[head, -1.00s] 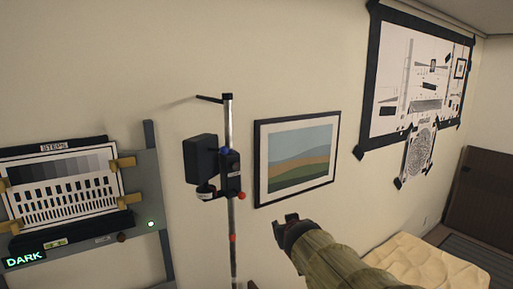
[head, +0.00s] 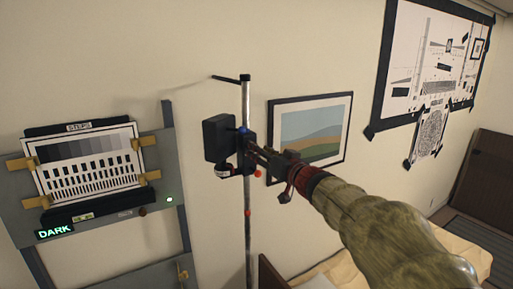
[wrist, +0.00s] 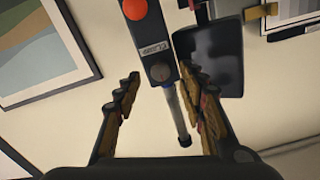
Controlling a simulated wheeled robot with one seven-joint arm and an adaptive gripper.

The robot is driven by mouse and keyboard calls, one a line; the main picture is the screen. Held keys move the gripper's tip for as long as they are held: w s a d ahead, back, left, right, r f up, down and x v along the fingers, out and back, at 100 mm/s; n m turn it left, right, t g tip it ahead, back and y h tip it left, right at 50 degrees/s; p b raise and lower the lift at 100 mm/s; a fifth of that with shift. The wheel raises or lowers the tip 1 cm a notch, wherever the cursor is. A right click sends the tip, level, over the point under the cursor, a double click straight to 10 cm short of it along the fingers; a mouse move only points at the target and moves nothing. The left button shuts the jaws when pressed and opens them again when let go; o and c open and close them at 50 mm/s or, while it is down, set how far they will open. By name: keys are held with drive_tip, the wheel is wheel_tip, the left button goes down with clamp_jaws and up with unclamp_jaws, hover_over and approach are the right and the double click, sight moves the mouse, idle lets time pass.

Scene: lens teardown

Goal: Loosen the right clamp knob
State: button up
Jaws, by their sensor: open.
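A dark clamp block (head: 247,148) sits on an upright metal pole (head: 248,245) in front of the wall. A red knob (head: 257,173) shows at the clamp's lower right; it appears as a large red disc (wrist: 135,9) at the wrist view's top edge. A black box (head: 217,138) is on the clamp's left. A small blue part (head: 243,129) is at the clamp's top. My gripper (head: 254,150) is beside the clamp, above the red knob, partly hiding the block. In the wrist view my gripper (wrist: 163,82) has its fingers apart, with nothing visibly held.
Another red knob (head: 248,212) sits lower on the pole. A thin rod (head: 230,79) sticks out left at the pole's top. A test chart (head: 88,165) is on a grey stand at left. A framed picture (head: 311,130) hangs behind my arm.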

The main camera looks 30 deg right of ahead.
drive_tip(key=shift+w+a, duration=0.1)
drive_tip(key=shift+w, duration=1.3)
drive_tip(key=shift+c, duration=0.8)
clamp_jaws()
